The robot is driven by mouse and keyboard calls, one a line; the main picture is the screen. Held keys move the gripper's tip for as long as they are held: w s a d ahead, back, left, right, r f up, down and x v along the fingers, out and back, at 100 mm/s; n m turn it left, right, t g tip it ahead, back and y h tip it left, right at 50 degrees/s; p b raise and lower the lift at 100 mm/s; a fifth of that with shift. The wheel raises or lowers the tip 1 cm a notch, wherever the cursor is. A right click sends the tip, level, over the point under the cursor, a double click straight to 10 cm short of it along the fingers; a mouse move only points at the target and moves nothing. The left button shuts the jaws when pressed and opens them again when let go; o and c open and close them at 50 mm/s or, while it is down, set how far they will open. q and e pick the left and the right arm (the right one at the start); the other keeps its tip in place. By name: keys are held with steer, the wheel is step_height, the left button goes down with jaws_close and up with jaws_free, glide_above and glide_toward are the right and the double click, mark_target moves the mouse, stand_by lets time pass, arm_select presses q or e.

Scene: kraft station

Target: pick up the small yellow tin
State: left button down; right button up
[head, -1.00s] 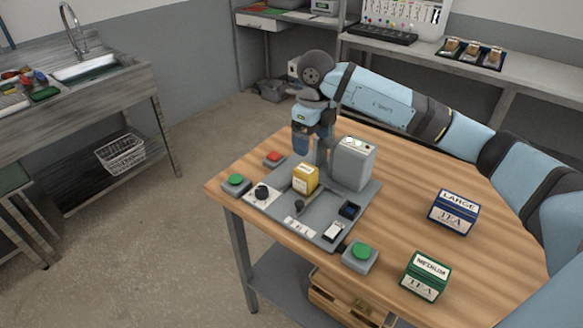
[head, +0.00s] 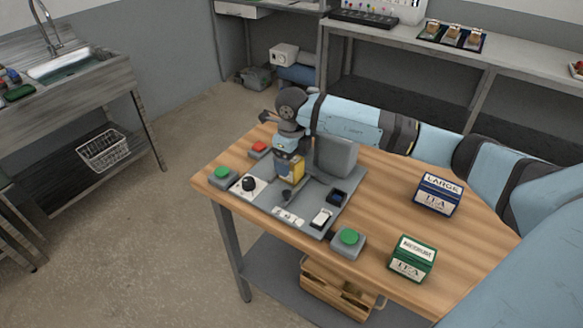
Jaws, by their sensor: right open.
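The small yellow tin (head: 292,172) stands on the grey station board (head: 262,206) near the left end of the wooden table. My right gripper (head: 289,162) points down right at the tin, its jaws open. It covers the tin's top and part of its left side, so I cannot tell whether the fingers touch it. My left gripper is not in view.
A grey box (head: 337,157) stands close right of the tin. A black knob (head: 249,184), a red button (head: 259,148) and green buttons (head: 348,237) surround it. A blue LARGE tea tin (head: 437,194) and a green MEDIUM one (head: 412,260) stand to the right.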

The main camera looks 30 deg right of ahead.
step_height(320, 180, down, 3)
steer(key=shift+w+r, duration=0.1)
steer(key=shift+r, duration=0.15)
steer(key=c, duration=1.1)
